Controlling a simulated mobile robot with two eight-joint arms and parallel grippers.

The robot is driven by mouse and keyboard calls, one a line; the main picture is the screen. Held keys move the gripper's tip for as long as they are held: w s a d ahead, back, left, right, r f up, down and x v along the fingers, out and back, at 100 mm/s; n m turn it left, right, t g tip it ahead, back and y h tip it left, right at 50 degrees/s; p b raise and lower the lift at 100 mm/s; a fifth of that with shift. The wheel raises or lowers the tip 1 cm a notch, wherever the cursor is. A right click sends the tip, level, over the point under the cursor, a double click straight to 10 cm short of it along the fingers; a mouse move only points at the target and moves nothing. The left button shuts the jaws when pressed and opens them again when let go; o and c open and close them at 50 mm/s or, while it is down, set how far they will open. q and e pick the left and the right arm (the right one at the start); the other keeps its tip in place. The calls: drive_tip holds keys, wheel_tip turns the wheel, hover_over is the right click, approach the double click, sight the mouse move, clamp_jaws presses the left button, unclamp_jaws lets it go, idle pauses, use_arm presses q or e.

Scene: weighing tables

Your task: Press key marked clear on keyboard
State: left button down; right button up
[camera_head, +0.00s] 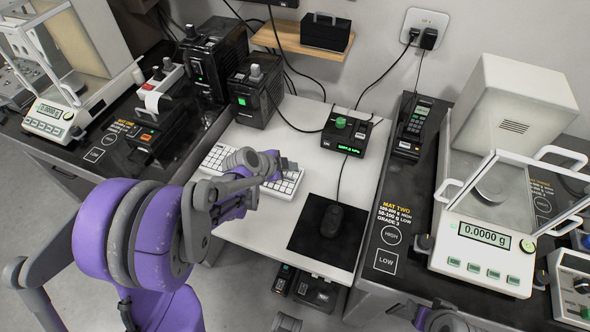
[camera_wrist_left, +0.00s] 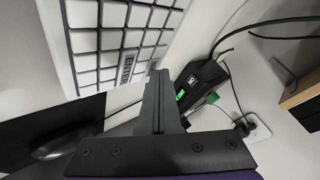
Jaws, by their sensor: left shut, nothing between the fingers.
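The white keyboard (camera_head: 287,185) lies on the white middle table. My left arm and gripper cover part of it in the head view. My left gripper (camera_head: 287,166) is over the keyboard's right part, shut and empty. In the left wrist view, the keyboard (camera_wrist_left: 112,42) fills the upper left, and the shut fingers (camera_wrist_left: 160,88) point towards its edge beside a key with dark lettering (camera_wrist_left: 126,68). The lettering is too small to read surely. I cannot tell whether the fingertips touch a key. No fingers of my right gripper can be made out.
A black mouse (camera_head: 332,221) lies on a black mat (camera_head: 312,240) right of the keyboard. A black box with a green display (camera_head: 347,136) stands behind. Balances (camera_head: 485,240) (camera_head: 48,118) stand on dark tables on both sides. Cables run behind the white table.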

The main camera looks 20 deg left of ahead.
idle(0.3)
use_arm(q)
drive_tip(key=shift+r+p, duration=0.65)
drive_tip(key=shift+r, duration=0.1)
drive_tip(key=shift+r+p, duration=1.95)
drive_tip(key=shift+r, duration=0.65)
drive_tip(key=shift+f, duration=0.1)
drive_tip(key=s+d+r+n+g+y+p, duration=0.1)
drive_tip(key=s+n, duration=0.3)
drive_tip(key=s, duration=0.4)
drive_tip(key=s+d+r+n+g+y+p, duration=0.1)
drive_tip(key=s+d+r+n, duration=0.2)
drive_tip(key=s, duration=0.5)
drive_tip(key=s+d+r+n+g+y+p, duration=0.1)
drive_tip(key=s+d+r+n, duration=0.2)
drive_tip(key=s+n, duration=0.3)
drive_tip(key=shift+s+r+p, duration=0.35)
drive_tip(key=shift+s+r, duration=0.2)
drive_tip(key=shift+s, duration=0.55)
